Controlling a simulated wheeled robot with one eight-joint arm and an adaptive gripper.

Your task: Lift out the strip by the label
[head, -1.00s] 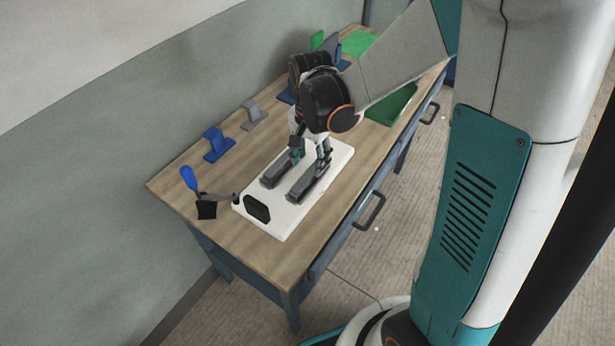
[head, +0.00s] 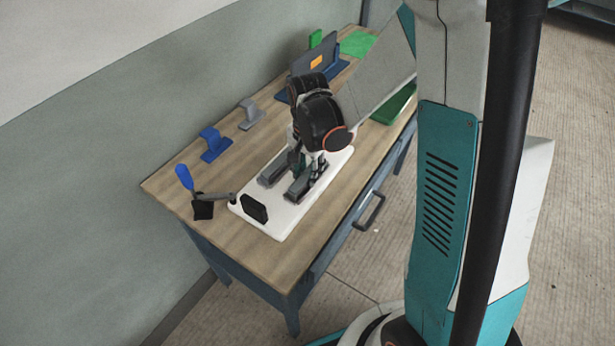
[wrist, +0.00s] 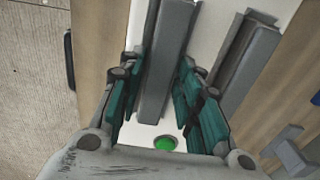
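Two long dark grey strips lie side by side on a white board (head: 285,222) on the bench. The nearer is the right grey strip (head: 297,192), and the farther is the left grey strip (head: 267,180). My gripper (head: 307,167) is pointed down over the board's far part, partly hidden by my arm. In the wrist view my gripper (wrist: 160,75) is open, its teal fingers on either side of one grey strip (wrist: 156,95). Whether they touch it I cannot tell. The other grey strip (wrist: 246,65) is to the right. No label shows on either strip.
A black block (head: 254,208) stands on the board's near end. A blue-handled tool (head: 185,178), a blue bracket (head: 213,145) and a grey bracket (head: 249,113) line the wall side. A dark panel with an orange label (head: 317,62) stands behind. A green disc (wrist: 165,143) shows on the board.

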